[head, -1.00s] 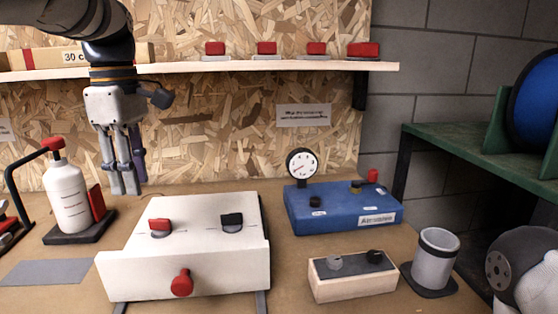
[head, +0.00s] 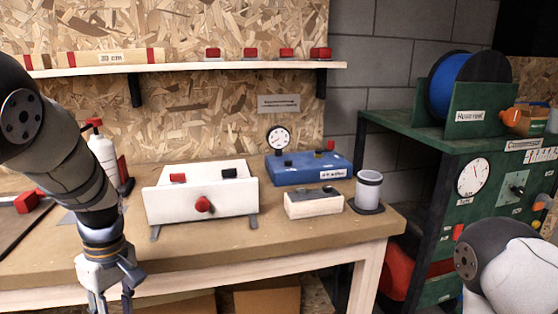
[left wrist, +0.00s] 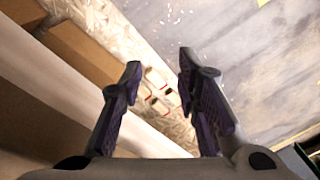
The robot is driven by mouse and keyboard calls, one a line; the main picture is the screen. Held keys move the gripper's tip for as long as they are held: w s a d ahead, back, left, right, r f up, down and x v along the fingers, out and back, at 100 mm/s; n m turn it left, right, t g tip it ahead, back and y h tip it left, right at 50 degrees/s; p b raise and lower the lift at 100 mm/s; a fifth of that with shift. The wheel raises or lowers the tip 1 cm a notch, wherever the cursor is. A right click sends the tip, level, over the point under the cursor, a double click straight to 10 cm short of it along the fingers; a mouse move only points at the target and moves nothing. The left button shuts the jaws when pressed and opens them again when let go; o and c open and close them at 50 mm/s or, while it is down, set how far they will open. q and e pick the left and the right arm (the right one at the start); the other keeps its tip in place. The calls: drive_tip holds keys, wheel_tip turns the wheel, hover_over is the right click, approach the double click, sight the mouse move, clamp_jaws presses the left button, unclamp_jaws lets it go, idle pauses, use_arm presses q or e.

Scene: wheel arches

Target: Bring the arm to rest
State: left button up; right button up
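My left arm (head: 65,165) comes in from the left in the head view and hangs down in front of the workbench (head: 270,247). My left gripper (head: 110,303) points down at the bottom edge, its fingertips cut off by the frame. In the left wrist view my left gripper (left wrist: 159,68) has its two dark fingers apart with nothing between them. Part of my right arm (head: 505,262) shows at the lower right; its gripper is out of view.
A white box with a red knob (head: 203,204), a blue gauge box (head: 308,167), a small two-knob block (head: 314,204) and a grey cup (head: 368,190) stand on the bench. A white bottle (head: 104,155) is partly behind my left arm. A green compressor cabinet (head: 490,215) stands right.

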use_arm(q)
drive_tip(key=s+d+f+m, duration=0.1)
drive_tip(key=s+f+m, duration=0.4)
drive_tip(key=s+f, duration=0.75)
drive_tip(key=s+d+f+m, duration=0.2)
drive_tip(key=s, duration=0.5)
drive_tip(key=s+d+f+m, duration=0.1)
drive_tip(key=s+d+m, duration=0.1)
drive_tip(key=s, duration=0.5)
drive_tip(key=s+d+f+m+h, duration=0.1)
drive_tip(key=s+d+f+m, duration=0.1)
drive_tip(key=s, duration=0.5)
drive_tip(key=shift+s+d+f+m, duration=0.3)
drive_tip(key=shift+d+m, duration=0.15)
drive_tip(key=shift+m, duration=0.45)
use_arm(e)
drive_tip(key=shift+s, duration=0.4)
